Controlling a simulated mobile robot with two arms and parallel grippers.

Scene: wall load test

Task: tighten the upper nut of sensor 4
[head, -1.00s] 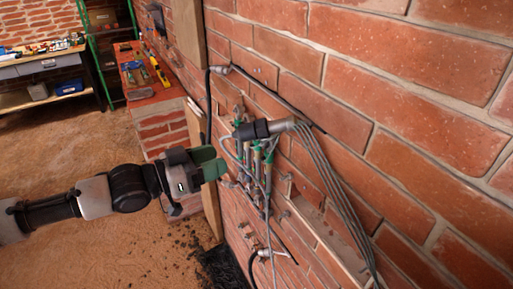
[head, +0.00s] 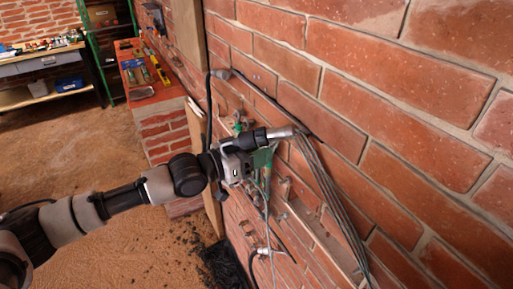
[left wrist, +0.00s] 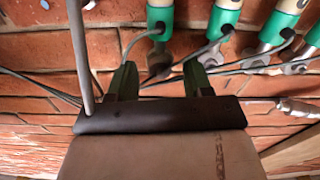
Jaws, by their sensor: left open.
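Several sensors with green and cream bodies hang in a row on the brick wall in the left wrist view, among them one at the left (left wrist: 160,20), one in the middle (left wrist: 224,18) and one further right (left wrist: 280,25). Metal nuts (left wrist: 210,56) show below their green ends. I cannot tell which sensor is number 4. My left gripper (head: 264,160) is at the sensor cluster in the head view and covers most of it. In the left wrist view its two green fingers (left wrist: 160,80) are apart, with no nut visibly held between them. My right gripper is not in view.
Grey cables (head: 335,195) run from a metal conduit end down the wall close to my gripper. Thin cables (left wrist: 185,62) also cross near the fingertips. A brick ledge with tools (head: 143,75) and a workbench (head: 42,72) stand further back. A black mat (head: 226,264) lies below.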

